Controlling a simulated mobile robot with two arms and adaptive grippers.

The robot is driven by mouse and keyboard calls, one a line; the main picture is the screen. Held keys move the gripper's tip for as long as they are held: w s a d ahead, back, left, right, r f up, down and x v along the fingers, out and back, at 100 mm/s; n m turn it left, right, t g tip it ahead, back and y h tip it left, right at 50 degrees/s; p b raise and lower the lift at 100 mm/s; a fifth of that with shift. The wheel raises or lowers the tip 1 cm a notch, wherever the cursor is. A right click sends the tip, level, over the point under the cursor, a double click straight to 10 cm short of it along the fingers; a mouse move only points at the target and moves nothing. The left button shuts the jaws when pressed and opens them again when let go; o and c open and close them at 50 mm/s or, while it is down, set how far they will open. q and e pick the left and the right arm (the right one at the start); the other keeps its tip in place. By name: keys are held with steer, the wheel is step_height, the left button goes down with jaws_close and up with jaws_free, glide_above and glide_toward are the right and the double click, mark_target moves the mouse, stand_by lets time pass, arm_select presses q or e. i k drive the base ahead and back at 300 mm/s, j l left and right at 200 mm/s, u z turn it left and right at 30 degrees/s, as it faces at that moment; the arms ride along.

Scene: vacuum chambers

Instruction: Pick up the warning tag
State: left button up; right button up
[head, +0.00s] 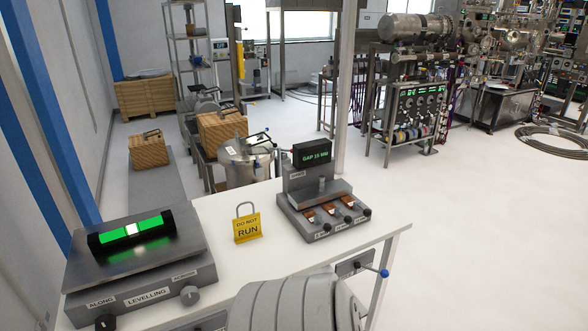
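The warning tag (247,227) is yellow with a "DO NOT RUN" label and a grey shackle at its top. It stands upright on the white table, between the levelling device and the gap gauge device. Nothing touches it. No gripper shows clearly in the head view. A large grey ribbed rounded body covers the bottom middle of the picture, in front of the table's near edge; I cannot tell what it is.
Table surface around the tag is bare. A metal vessel (240,168) stands behind the table. Open floor (480,230) lies right.

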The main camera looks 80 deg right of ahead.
mark_target(247, 227)
steer(key=z, duration=2.35)
steer(key=i+l+u, duration=0.1)
steer(key=l, duration=0.25)
steer(key=i+l+u, duration=0.1)
steer(key=l, duration=0.3)
steer(key=i, duration=0.05)
